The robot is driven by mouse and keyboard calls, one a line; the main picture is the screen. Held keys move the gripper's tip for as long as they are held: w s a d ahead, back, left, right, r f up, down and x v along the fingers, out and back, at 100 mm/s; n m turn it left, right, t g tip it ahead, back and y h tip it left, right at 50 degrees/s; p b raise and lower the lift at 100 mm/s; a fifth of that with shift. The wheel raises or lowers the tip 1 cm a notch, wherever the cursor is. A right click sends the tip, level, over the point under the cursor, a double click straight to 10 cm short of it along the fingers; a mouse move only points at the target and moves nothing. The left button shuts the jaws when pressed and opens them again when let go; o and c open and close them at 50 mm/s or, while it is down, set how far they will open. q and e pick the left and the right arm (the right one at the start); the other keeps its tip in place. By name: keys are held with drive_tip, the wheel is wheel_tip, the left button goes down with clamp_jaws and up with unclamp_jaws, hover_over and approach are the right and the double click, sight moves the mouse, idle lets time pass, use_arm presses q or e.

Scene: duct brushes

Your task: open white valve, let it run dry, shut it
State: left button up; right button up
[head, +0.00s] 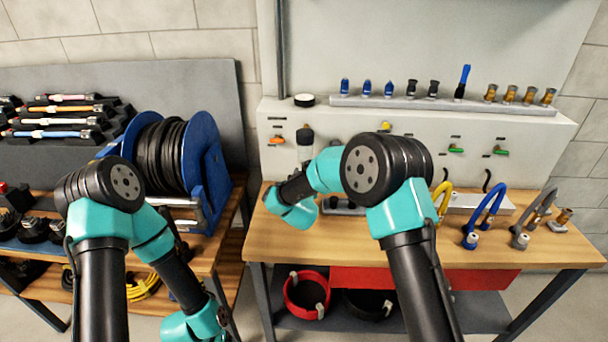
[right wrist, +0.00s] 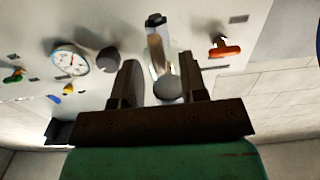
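In the right wrist view my right gripper (right wrist: 160,82) has its two dark fingers apart. A grey round knob (right wrist: 168,89) shows in the gap between them; I cannot tell whether they touch it. A pale white-and-silver part with a dark end (right wrist: 158,50) lies just beyond, in line with the gap. I cannot tell whether it is the white valve. In the head view a black-capped unit (head: 305,134) with a pale lower part is on the panel, and my right wrist is below it; the right fingertips cannot be made out there. My left gripper's fingers are out of frame.
An orange valve handle (head: 277,139) is left of the capped unit. A yellow knob (head: 385,127) and green handles (head: 456,149) are farther right. A gauge (right wrist: 68,58) shows in the wrist view. Hoses (head: 489,212) stand on the bench's right; a blue reel (head: 200,150) is left.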

drive_tip(key=shift+w, duration=0.3)
drive_tip(key=shift+c, duration=0.4)
clamp_jaws()
